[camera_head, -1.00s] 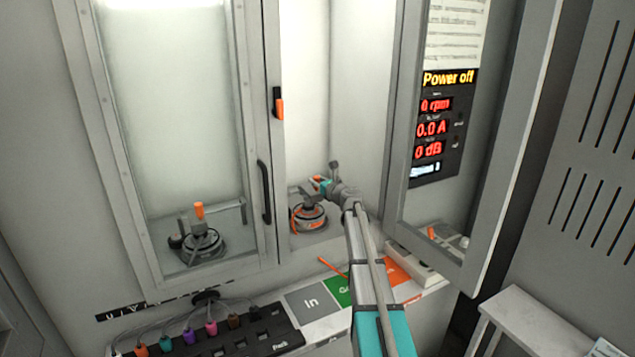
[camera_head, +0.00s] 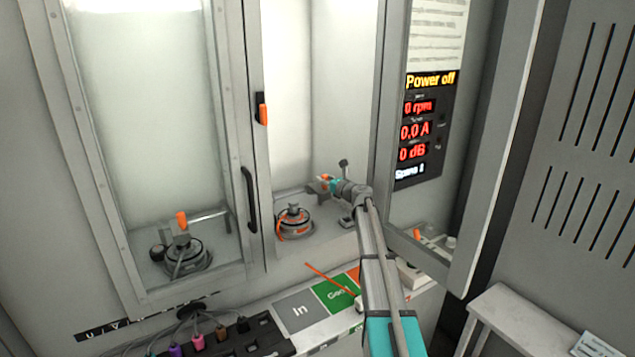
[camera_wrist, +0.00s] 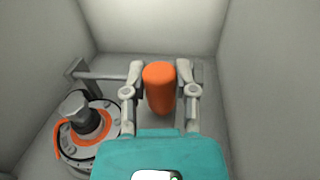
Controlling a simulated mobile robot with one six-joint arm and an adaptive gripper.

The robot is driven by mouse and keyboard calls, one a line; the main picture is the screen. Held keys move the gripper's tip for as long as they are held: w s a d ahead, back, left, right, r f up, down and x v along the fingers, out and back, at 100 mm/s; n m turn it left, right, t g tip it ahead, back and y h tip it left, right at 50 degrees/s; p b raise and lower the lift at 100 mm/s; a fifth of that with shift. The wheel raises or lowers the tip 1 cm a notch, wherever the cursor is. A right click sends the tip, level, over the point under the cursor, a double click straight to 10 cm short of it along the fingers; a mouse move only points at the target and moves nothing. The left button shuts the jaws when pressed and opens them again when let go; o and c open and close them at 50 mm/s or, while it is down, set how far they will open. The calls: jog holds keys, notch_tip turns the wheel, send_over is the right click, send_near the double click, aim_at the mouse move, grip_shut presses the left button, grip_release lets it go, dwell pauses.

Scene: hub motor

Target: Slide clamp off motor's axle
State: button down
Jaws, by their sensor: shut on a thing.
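The hub motor (camera_head: 295,225), a round grey unit with an orange cable around it, sits on the floor of the open middle compartment. Its axle stands upright and bare, and it also shows at lower left in the wrist view (camera_wrist: 82,120). My gripper (camera_head: 325,181) is right of and above the motor. It is shut on the clamp's orange handle (camera_wrist: 159,88), which stands between the fingers in the wrist view. The clamp's grey part (camera_head: 315,188) shows left of the gripper, apart from the axle. Its far side is hidden by my gripper.
A second motor with an orange-handled piece (camera_head: 182,219) stands behind the closed left door. The open door (camera_head: 480,150) is close to the right of my arm. A display reading "Power off" (camera_head: 430,82) is behind it. A shelf with grey and green pads (camera_head: 297,311) lies in front.

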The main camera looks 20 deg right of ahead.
jog(key=shift+w+d, duration=0.1)
jog(key=shift+d, duration=0.2)
jog(key=shift+c, duration=2)
grip_release()
jog(key=shift+d, duration=0.1)
jog(key=shift+s, duration=0.25)
jog(key=v, duration=1.1)
jog(key=shift+s, duration=0.35)
